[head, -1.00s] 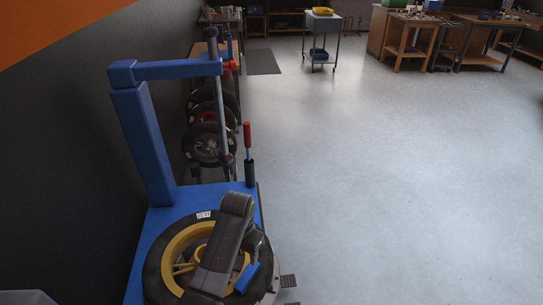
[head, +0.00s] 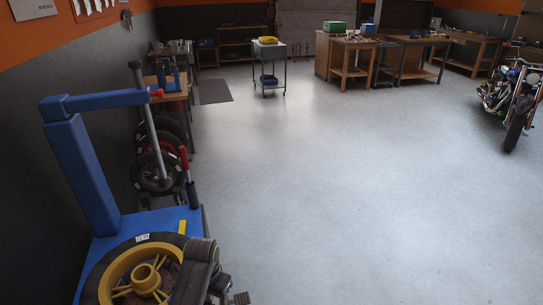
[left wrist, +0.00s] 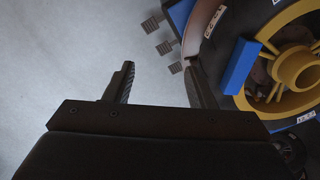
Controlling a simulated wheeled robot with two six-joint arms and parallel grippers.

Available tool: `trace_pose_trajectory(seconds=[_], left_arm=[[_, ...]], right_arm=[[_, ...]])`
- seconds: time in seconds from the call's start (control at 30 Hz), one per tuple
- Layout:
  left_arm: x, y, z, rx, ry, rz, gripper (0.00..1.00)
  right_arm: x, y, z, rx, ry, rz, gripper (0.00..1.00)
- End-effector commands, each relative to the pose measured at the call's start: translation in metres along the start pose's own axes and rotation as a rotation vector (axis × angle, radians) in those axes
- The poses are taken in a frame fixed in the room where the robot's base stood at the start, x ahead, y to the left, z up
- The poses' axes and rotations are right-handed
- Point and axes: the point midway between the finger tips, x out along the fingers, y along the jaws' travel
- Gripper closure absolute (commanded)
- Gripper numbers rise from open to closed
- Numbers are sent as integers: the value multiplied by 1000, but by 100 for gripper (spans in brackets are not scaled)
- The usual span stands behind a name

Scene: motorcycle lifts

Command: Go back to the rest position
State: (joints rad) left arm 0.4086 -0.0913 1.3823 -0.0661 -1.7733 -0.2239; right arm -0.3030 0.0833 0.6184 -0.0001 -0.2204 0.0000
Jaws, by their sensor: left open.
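My left gripper (left wrist: 160,78) is open in the left wrist view, with grey floor between its fingers and nothing held. In the head view my left arm covers the right part of a wheel with a yellow rim (head: 118,272), lying flat on the blue tire changer (head: 160,222). The wheel's yellow hub (left wrist: 295,68) also shows in the left wrist view, beside a blue block (left wrist: 241,66). My right gripper is out of view.
The tire changer's blue post (head: 82,170) rises at the left by the dark wall. Several pedals (left wrist: 157,35) stick out low at its side. A cart (head: 268,66) and workbenches (head: 352,60) stand at the back, a motorcycle (head: 514,100) at the right. The middle floor is clear.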

Motion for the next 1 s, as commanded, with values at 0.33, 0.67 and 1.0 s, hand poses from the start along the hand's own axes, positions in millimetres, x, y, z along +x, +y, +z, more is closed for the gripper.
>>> trace_pose_trajectory(seconds=[0.33,0.67,1.0], left_arm=[[99,-12,39,-65,7,-8,50],[261,-18,158,-187,22,-28,50],[391,-3,370,-334,55,-76,50]], right_arm=[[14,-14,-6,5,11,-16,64],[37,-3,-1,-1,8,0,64],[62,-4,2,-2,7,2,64]])
